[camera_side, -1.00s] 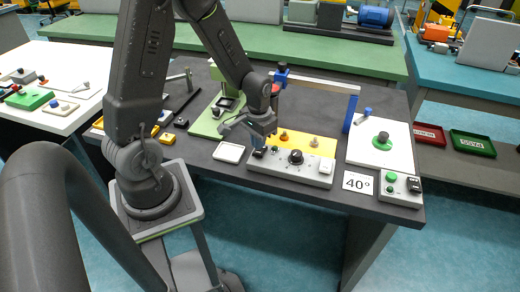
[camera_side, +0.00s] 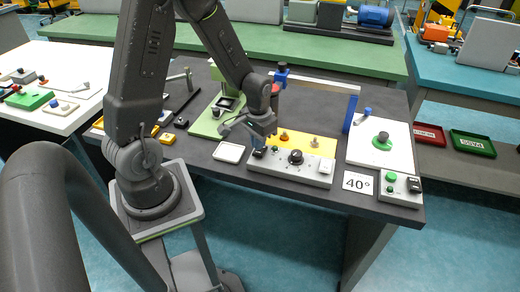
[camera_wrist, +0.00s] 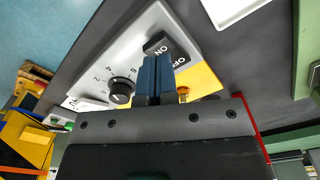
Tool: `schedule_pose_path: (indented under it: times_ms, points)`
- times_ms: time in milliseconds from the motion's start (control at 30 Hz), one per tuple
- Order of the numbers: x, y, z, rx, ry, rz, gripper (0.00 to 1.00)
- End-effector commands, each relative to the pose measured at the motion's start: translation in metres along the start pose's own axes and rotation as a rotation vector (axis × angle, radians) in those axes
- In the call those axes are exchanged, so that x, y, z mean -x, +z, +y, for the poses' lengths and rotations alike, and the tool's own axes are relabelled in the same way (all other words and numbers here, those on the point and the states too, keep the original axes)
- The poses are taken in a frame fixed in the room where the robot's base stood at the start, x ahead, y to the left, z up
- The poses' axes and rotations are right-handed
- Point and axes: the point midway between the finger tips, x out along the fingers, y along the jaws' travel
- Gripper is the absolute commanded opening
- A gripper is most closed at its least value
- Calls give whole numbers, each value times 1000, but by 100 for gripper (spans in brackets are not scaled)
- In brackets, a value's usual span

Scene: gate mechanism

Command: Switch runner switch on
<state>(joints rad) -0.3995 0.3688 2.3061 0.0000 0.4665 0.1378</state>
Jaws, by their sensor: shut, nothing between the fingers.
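A black rocker switch marked ON and OFF (camera_wrist: 158,44) sits at one end of a light grey control box (camera_wrist: 100,66). In the side view the switch (camera_side: 259,152) is at the left end of the box (camera_side: 285,173). My gripper (camera_wrist: 155,60) is shut and empty. Its blue fingers are right at the switch in the wrist view and hide part of it. In the side view my gripper (camera_side: 259,142) points down just over the switch. I cannot tell whether the fingertips touch it, or which way the rocker is tipped.
A yellow plate (camera_side: 310,142) with small knobs lies behind. A blue post (camera_side: 350,113) stands behind.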

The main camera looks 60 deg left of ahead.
Motion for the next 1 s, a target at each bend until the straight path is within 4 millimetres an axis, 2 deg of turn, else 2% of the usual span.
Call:
schedule_pose_path:
  times_ms: [1000]
  points:
    - [-15, 0, 0, 0, 0, -1, 0]
